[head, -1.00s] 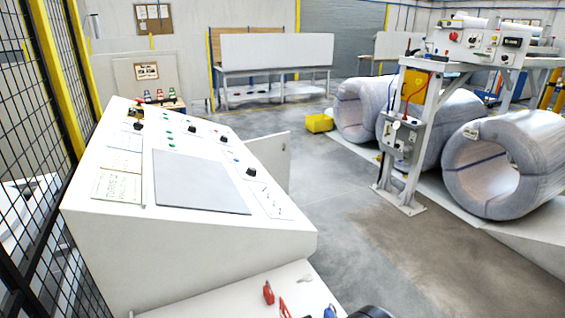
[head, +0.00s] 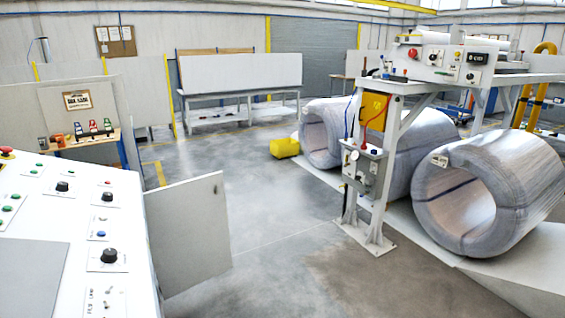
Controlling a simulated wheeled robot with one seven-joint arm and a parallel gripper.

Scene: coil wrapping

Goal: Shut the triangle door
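A flat white door panel (head: 188,238) stands out from the right side of the white sloped control console (head: 135,218) at the left. It stands upright, swung open away from the console, with a small dark spot near its upper right edge. I cannot make out a triangle mark on it. Its hinge side is partly hidden behind the console. My gripper is not in view.
Large wrapped coils (head: 485,195) lie on a low white platform at the right. A white metal stand (head: 388,150) with control boxes is in front of them. A yellow box (head: 284,148) sits on the floor. Grey floor (head: 262,240) between door and stand is clear.

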